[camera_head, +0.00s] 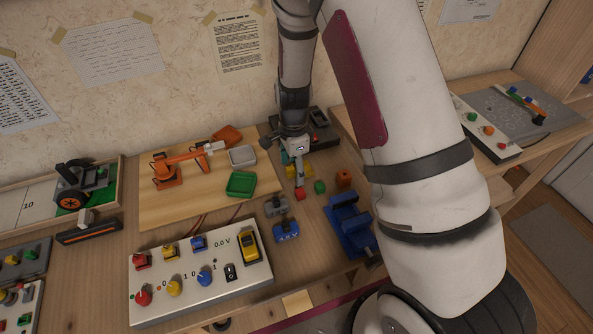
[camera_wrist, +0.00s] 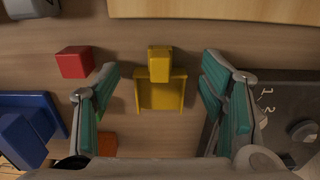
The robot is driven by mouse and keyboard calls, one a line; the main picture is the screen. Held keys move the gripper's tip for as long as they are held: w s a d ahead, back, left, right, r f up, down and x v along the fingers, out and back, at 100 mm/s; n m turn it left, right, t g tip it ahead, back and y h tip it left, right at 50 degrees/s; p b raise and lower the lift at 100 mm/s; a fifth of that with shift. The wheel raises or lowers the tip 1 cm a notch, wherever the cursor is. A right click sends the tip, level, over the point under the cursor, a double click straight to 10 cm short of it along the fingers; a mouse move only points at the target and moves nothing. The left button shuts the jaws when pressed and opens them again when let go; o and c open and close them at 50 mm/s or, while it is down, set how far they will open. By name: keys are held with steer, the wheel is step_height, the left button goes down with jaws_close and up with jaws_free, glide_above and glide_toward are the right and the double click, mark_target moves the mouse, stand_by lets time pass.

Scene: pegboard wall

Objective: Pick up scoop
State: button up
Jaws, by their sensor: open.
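The scoop (camera_wrist: 160,95) is a small yellow piece with a flat, wide pan and a narrower block-like handle, lying on the wooden table. In the wrist view it lies between my gripper's two teal-padded fingers, with gaps on both sides. My gripper (camera_wrist: 162,88) is open, and nothing is held in it.
A red cube (camera_wrist: 75,62) lies left of the left finger, near a green cube (camera_head: 319,187) and an orange block (camera_head: 343,178). A blue vise (camera_head: 350,225) stands closer to me. A dark box with a dial (camera_wrist: 285,110) is beside the right finger. A wooden board (camera_head: 200,205) lies left.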

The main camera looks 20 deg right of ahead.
steer(key=c, duration=1)
steer(key=shift+o, duration=0.2)
steer(key=shift+r, duration=0.1)
